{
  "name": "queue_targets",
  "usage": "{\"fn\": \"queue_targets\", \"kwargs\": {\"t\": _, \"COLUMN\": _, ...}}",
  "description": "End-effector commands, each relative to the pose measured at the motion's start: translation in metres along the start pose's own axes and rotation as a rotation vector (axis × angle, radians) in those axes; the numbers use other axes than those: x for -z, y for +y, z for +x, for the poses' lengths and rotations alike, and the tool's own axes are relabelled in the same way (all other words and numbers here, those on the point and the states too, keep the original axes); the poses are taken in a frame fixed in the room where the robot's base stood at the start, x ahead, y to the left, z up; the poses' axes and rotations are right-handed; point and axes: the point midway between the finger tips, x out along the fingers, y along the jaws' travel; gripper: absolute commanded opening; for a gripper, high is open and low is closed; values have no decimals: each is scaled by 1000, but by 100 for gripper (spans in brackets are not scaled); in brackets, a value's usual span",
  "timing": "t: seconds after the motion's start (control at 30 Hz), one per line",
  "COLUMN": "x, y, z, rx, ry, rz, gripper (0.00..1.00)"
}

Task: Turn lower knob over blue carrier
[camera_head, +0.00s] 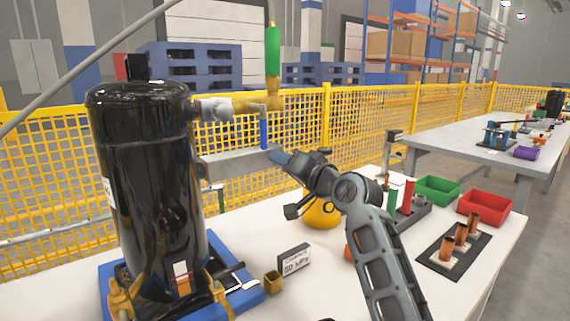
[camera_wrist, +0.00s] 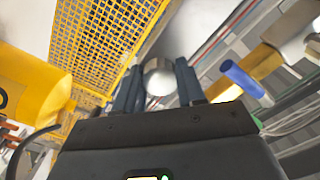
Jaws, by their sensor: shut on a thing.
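The black compressor tank (camera_head: 148,190) stands upright on the blue carrier (camera_head: 112,284) at the left. A pipe leads from its upper side to a brass valve with a green sleeve (camera_head: 272,52) on top and a blue handle (camera_head: 264,133) hanging below. My gripper (camera_head: 277,156) reaches left, at the right end of a grey bar below that handle. In the wrist view, my gripper (camera_wrist: 158,82) is shut on a round, silvery knob (camera_wrist: 158,77), one finger on each side. The knob is hidden by the fingers in the head view. The blue handle (camera_wrist: 242,79) is to the right of the fingers.
A yellow round vessel (camera_head: 320,210) stands just under my wrist. A small sign (camera_head: 294,259) and a brass cup (camera_head: 273,281) are near the carrier. Green (camera_head: 438,190) and red (camera_head: 484,206) bins sit to the right. A yellow mesh fence (camera_head: 345,121) runs behind.

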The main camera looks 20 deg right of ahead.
Motion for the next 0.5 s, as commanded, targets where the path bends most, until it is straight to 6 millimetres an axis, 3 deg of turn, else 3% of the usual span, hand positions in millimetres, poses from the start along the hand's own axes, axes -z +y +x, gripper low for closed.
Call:
{"fn": "queue_targets", "kwargs": {"t": 0.03, "x": -8, "y": -4, "z": 2, "rx": 6, "ry": -15, "rz": -1, "gripper": 9}}
{"fn": "queue_targets", "kwargs": {"t": 0.07, "x": -8, "y": -4, "z": 2, "rx": 6, "ry": -15, "rz": -1, "gripper": 42}}
{"fn": "queue_targets", "kwargs": {"t": 0.1, "x": -8, "y": -4, "z": 2, "rx": 5, "ry": -14, "rz": -1, "gripper": 46}}
{"fn": "queue_targets", "kwargs": {"t": 0.3, "x": -5, "y": -2, "z": 1, "rx": 3, "ry": -9, "rz": 0, "gripper": 64}}
{"fn": "queue_targets", "kwargs": {"t": 0.5, "x": -3, "y": -1, "z": 1, "rx": 1, "ry": -6, "rz": 1, "gripper": 64}}
